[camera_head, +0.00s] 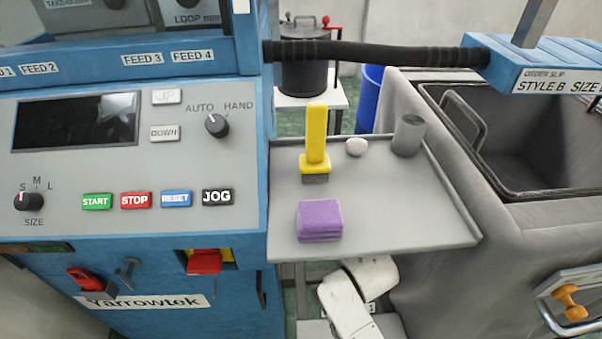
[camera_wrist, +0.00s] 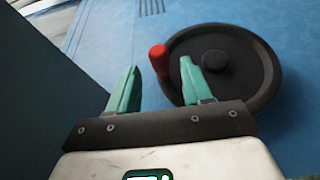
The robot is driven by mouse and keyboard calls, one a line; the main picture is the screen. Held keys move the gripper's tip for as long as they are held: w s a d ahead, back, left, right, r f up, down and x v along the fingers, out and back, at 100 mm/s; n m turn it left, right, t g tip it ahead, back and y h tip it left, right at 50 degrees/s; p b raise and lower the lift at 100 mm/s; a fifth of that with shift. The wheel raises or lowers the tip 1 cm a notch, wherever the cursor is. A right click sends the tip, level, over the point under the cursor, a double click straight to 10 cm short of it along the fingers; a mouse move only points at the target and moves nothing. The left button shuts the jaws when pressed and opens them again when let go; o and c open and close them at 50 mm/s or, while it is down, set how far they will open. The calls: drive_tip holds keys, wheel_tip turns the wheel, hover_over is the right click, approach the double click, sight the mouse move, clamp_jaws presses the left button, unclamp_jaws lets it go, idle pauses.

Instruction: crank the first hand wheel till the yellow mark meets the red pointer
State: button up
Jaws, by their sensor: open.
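In the wrist view a black hand wheel (camera_wrist: 240,73) with a raised dark hub is mounted on a blue panel. Its red knob handle (camera_wrist: 158,62) stands at the wheel's left edge. My gripper (camera_wrist: 160,77) is open, with two green fingers. The red handle shows between and just beyond the fingertips, and I cannot tell whether either finger touches it. The right finger overlaps the wheel's left part in the picture. No yellow mark or red pointer can be made out in the wrist view. The head view does not show the wheel or my gripper.
The blue machine's control panel (camera_head: 95,170) stands at left in the head view. A grey side tray (camera_head: 390,215) holds a yellow-handled tool (camera_head: 316,135) and a purple block (camera_head: 319,221). A grey bin (camera_head: 430,240) stands at right. A dark blue surface (camera_wrist: 40,110) fills the wrist view's left side.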

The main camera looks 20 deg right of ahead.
drive_tip(key=w, duration=0.6)
drive_tip(key=shift+w+a+b, duration=0.25)
drive_tip(key=shift+w+b, duration=0.05)
drive_tip(key=shift+c, duration=0.3)
clamp_jaws()
drive_tip(key=shift+f, duration=0.1)
